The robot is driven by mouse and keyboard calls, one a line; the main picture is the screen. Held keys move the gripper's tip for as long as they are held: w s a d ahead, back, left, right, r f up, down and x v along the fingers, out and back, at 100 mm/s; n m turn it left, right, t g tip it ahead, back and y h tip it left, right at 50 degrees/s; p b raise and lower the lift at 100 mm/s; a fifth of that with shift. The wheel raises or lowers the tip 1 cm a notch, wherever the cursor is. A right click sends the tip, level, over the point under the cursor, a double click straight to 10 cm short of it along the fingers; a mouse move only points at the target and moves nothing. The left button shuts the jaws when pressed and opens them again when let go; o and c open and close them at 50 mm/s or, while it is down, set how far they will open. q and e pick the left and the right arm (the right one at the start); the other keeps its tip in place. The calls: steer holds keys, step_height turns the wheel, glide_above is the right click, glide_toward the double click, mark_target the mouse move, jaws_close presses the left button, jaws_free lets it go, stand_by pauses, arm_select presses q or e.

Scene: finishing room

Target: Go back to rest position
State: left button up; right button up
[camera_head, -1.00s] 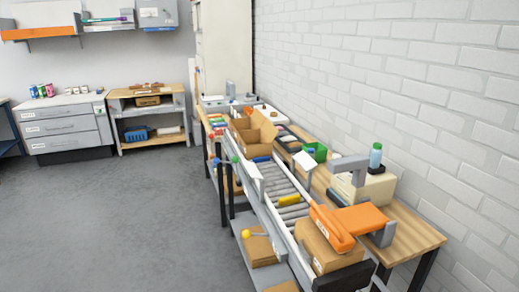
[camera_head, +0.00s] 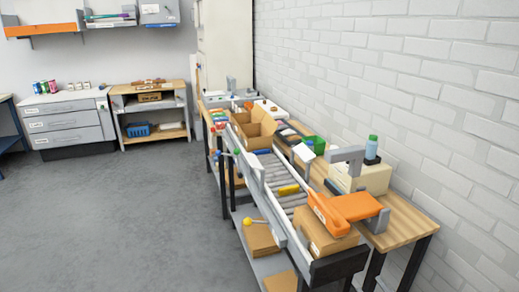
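Neither of my grippers can be made out in the head view, and no arm of mine is clearly visible. What they hold, if anything, is hidden. A roller conveyor (camera_head: 281,181) runs along a wooden workbench (camera_head: 403,224) by the white brick wall. A closed cardboard box (camera_head: 318,238) sits at its near end, beneath an orange device (camera_head: 347,210) with a grey bracket. An open cardboard box (camera_head: 254,127) stands at the far end of the conveyor.
A drawer cabinet (camera_head: 68,122) and shelf unit (camera_head: 152,104) stand at the back. The grey floor (camera_head: 130,220) at left is clear.

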steer(key=s+d+f+m+g+h, duration=0.1)
steer(key=s+f+m+g+h, duration=0.25)
steer(key=f+m, duration=0.65)
steer(key=s+d+f+m+g+h, duration=0.1)
steer(key=s+f+m+g+h, duration=0.3)
steer(key=m, duration=1.1)
steer(key=s+a+f+m+g+y, duration=0.2)
steer(key=s+a+f+m+g, duration=0.15)
steer(key=s+m, duration=0.55)
steer(key=s+a+f+m+g+y, duration=0.25)
steer(key=s+f+m, duration=0.25)
steer(key=s+m, duration=0.35)
step_height(320, 180, down, 28)
steer(key=g, duration=0.2)
steer(key=s+d+f, duration=0.2)
steer(key=s+f, duration=1.5)
steer(key=shift+s+d+f+n+h, duration=0.3)
steer(key=shift+s+d+f+n, duration=0.05)
steer(key=shift+s+d, duration=0.05)
steer(key=shift+c, duration=0.7)
